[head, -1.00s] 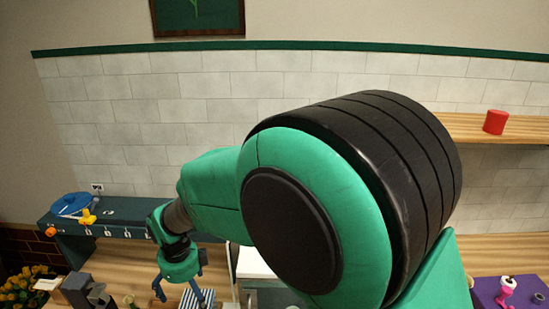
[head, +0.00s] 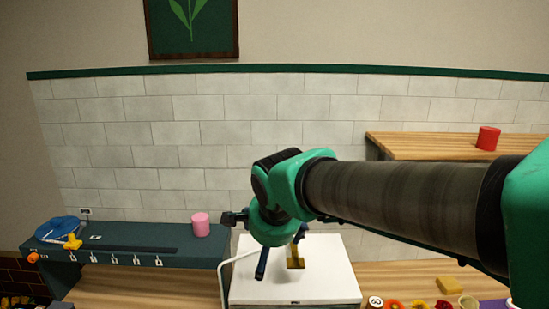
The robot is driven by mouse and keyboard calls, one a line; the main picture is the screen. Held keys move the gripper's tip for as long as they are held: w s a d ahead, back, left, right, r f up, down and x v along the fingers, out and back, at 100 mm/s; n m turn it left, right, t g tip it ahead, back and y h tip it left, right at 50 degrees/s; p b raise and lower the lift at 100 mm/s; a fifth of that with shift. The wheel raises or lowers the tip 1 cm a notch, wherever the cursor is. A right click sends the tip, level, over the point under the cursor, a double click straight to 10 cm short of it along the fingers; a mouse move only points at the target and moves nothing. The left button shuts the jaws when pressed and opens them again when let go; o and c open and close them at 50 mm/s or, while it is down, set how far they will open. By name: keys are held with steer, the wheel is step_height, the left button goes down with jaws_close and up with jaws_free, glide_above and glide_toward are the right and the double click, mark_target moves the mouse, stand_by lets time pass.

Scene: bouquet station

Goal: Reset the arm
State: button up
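My gripper (head: 281,252) hangs over the white flat-topped box in the middle of the head view, its dark blue fingers pointing down and spread apart. It looks open, with nothing visible between the fingers. My green and dark arm reaches in from the right edge. A small gold piece (head: 295,262) shows just below the right finger; I cannot tell whether they touch.
A white box (head: 330,275) with a cable is below my gripper. A dark green bench (head: 130,262) at left bears a pink cylinder (head: 201,225) and a blue round item (head: 57,229). A wooden shelf (head: 430,147) at right holds a red cylinder (head: 488,137). Flowers (head: 420,305) line the lower right.

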steer(key=s+d+f+n+b, duration=0.2)
steer(key=s+d+f+n, duration=0.2)
steer(key=s+d, duration=0.7)
steer(key=s+d+f+n+h+b, duration=0.1)
steer(key=s+d+f+n, duration=0.3)
steer(key=s+d, duration=0.7)
step_height(320, 180, down, 2)
steer(key=shift+s+d+n+b, duration=0.3)
steer(key=shift+s+b, duration=0.4)
steer(key=shift+b, duration=0.2)
